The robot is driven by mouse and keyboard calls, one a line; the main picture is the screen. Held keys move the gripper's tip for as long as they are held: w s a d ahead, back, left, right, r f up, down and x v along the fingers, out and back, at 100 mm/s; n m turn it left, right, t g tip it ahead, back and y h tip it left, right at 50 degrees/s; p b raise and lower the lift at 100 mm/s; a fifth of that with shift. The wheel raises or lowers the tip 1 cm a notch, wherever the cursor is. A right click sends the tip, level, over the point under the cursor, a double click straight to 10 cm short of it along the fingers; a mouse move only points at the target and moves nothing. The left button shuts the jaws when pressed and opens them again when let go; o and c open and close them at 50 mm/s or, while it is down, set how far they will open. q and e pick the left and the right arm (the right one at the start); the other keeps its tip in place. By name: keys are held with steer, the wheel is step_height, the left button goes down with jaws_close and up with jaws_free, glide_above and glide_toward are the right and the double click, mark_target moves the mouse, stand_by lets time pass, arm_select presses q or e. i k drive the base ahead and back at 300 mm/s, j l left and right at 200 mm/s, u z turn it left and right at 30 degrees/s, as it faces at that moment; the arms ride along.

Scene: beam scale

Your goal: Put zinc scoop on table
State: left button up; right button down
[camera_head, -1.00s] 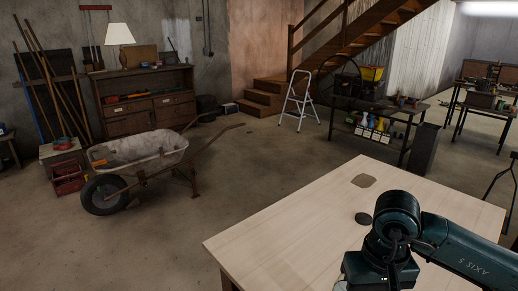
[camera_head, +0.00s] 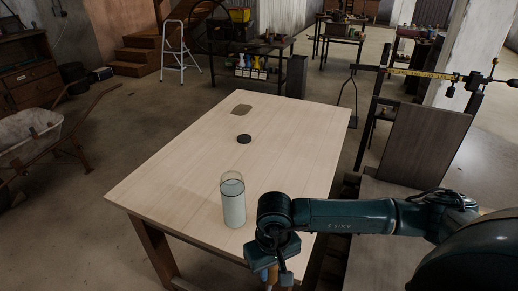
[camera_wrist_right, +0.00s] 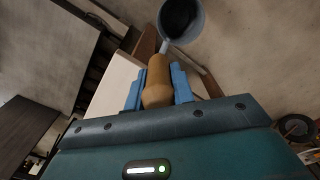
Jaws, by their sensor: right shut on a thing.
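My right gripper (camera_wrist_right: 158,84) is shut on the tan wooden handle of the zinc scoop (camera_wrist_right: 181,18). The scoop's round grey metal cup, dark inside, points away from the fingers in the right wrist view. In the head view the right gripper (camera_head: 272,274) hangs at the near edge of the table (camera_head: 180,180), and the scoop is mostly hidden below the wrist. The table has a pale wooden top. My left gripper is not in view.
A clear glass cylinder with pale contents (camera_head: 233,203) stands on the table near my right wrist. A black disc (camera_head: 244,139) and a flat brownish patch (camera_head: 241,110) lie farther back. The table's left half is clear. A beam scale (camera_head: 425,76) stands at right.

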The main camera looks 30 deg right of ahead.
mark_target(255, 144)
steer(key=i+j+u, duration=0.9)
steer(key=i+u, duration=0.25)
steer(key=i, duration=0.25)
steer(key=i+j, duration=0.1)
steer(key=i, duration=0.6)
steer(key=i+j, duration=0.1)
steer(key=i, duration=0.55)
steer(key=i+z, duration=1.05)
steer(key=i+l+z, duration=0.1)
steer(key=i+z, duration=0.15)
steer(key=z, duration=0.2)
steer(key=i+z, duration=0.25)
steer(key=z, duration=0.15)
steer(key=i+j+z, duration=0.1)
steer(key=i+z, duration=0.15)
steer(key=z, duration=0.2)
steer(key=i+l+z, duration=0.15)
steer(key=i+z, duration=0.45)
steer(key=z, duration=0.2)
steer(key=i+z, duration=0.35)
steer(key=i+l+z, duration=0.1)
steer(key=i+l, duration=0.15)
steer(key=i+l+z, duration=0.1)
steer(key=i, duration=0.3)
steer(key=l, duration=0.1)
